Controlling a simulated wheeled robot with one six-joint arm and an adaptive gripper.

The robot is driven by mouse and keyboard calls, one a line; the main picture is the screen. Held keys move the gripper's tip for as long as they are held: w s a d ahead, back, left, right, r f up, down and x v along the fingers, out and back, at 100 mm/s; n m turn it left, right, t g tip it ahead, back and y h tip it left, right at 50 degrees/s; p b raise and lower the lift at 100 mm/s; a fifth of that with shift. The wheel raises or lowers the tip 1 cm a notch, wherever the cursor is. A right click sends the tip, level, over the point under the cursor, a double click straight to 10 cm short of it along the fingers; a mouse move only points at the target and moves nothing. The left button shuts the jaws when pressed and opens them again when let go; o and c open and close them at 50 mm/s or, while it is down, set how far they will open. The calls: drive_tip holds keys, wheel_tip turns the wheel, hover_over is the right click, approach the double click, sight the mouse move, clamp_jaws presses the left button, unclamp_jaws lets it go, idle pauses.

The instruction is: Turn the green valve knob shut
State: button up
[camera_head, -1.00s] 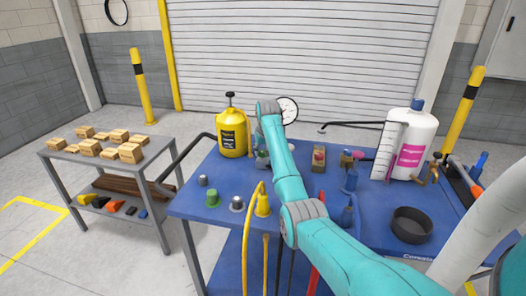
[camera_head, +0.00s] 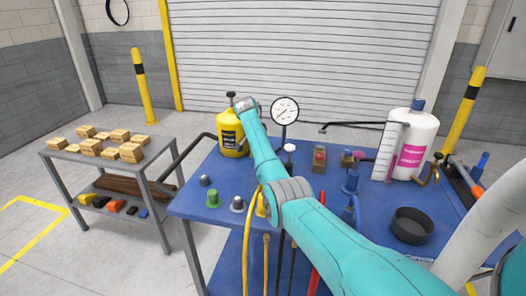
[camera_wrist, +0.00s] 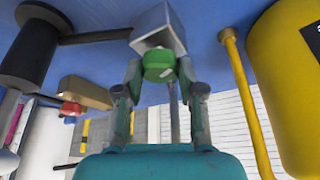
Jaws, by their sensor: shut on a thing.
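The green valve knob (camera_wrist: 158,64) shows in the wrist view, on the front of a grey metal block (camera_wrist: 158,30). My gripper (camera_wrist: 159,72) has one finger on each side of the knob and is shut on it. The finger tips lie against the knob's sides. In the head view the valve and my gripper are hidden behind my teal arm. How far the knob is turned cannot be told.
A yellow sprayer (camera_head: 231,140) stands left of my arm, and a round gauge (camera_head: 285,111) right of it. A black bowl (camera_head: 411,225) lies right.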

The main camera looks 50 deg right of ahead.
drive_tip(key=shift+m+g, duration=0.6)
drive_tip(key=shift+m, duration=0.8)
drive_tip(key=shift+m+g+y, duration=0.3)
drive_tip(key=shift+m+y, duration=0.1)
drive_tip(key=shift+m, duration=0.6)
drive_tip(key=o, duration=1.1)
drive_tip(key=shift+o, duration=0.2)
drive_tip(key=shift+w, duration=0.1)
drive_tip(key=v, duration=1.2)
